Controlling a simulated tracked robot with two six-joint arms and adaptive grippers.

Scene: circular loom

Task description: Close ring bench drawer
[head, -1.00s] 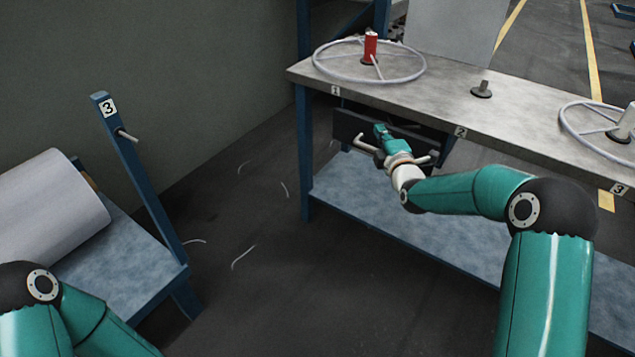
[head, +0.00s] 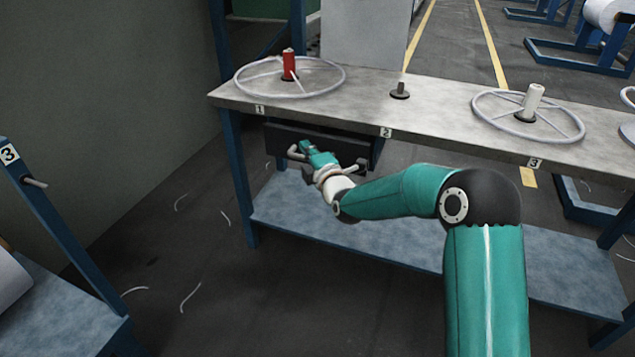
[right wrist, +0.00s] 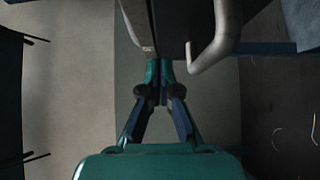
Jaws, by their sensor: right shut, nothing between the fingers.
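The ring bench (head: 440,112) has a grey top and blue legs. Its dark drawer (head: 285,135) hangs under the top at the left, below labels 1 and 2, and a grey bar handle (head: 296,152) crosses its front. How far the drawer stands out is hard to tell. My right gripper (head: 306,147) is at the drawer front, by the handle, and covers part of it. In the right wrist view my right gripper (right wrist: 161,76) is shut and empty, with the bent handle (right wrist: 218,38) just right of its fingertips. My left gripper is out of view.
On the bench top are a ring with a red spool (head: 289,64), a bare peg (head: 400,91) and a ring with a white spool (head: 531,102). A lower shelf (head: 300,215) runs below. A blue stand (head: 62,240) is at left; floor between is open.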

